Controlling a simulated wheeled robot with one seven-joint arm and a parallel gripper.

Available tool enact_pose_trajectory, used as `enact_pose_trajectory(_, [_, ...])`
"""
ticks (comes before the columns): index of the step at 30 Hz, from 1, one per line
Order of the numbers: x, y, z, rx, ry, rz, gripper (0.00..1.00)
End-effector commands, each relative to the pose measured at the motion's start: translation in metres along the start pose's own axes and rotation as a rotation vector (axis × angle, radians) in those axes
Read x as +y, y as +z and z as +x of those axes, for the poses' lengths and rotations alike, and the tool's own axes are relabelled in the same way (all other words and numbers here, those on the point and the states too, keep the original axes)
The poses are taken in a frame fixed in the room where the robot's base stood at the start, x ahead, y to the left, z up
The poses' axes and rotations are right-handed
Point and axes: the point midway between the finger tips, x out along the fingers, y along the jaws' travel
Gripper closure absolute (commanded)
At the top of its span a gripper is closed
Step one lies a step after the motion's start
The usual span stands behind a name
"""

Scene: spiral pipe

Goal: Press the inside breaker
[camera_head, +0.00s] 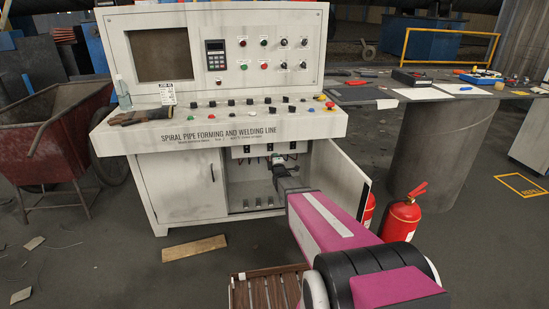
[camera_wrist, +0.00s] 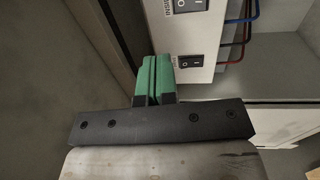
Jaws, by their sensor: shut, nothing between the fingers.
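In the wrist view, a pale breaker box carries two black rocker switches, an upper one (camera_wrist: 191,5) and a lower one (camera_wrist: 188,62). Each has a small label at its left. The upper label may read "INSIDE", but it is partly cut off, and the lower one is too small to read. My gripper (camera_wrist: 153,62), with green fingers, is shut and empty. Its tips are just left of the lower switch; I cannot tell whether they touch the box. In the head view my gripper (camera_head: 277,160) reaches into the open lower cabinet of the console (camera_head: 165,190) and partly hides its inside.
The open cabinet door (camera_head: 341,175) stands close to the right of my arm. Red and blue wires (camera_wrist: 243,38) run beside the box in the wrist view. Fire extinguishers (camera_head: 401,220) stand right of the door. A wooden plank (camera_head: 195,248) and slatted pallet (camera_head: 262,291) lie in front.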

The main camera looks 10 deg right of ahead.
Motion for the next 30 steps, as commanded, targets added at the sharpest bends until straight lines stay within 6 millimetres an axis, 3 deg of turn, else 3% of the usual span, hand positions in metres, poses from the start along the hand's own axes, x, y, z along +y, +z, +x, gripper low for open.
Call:
enact_pose_trajectory(8, [-0.001, 0.0, -0.006, -0.003, -0.045, 0.041, 1.0])
enact_pose_trajectory(14, [-0.009, -0.001, -0.038, -0.041, -0.262, 0.243, 1.0])
enact_pose_trajectory(23, [-0.025, -0.004, -0.132, -0.279, -0.715, 0.666, 1.0])
enact_pose_trajectory(30, [-0.022, -0.008, -0.235, -0.639, -1.034, 0.954, 1.0])
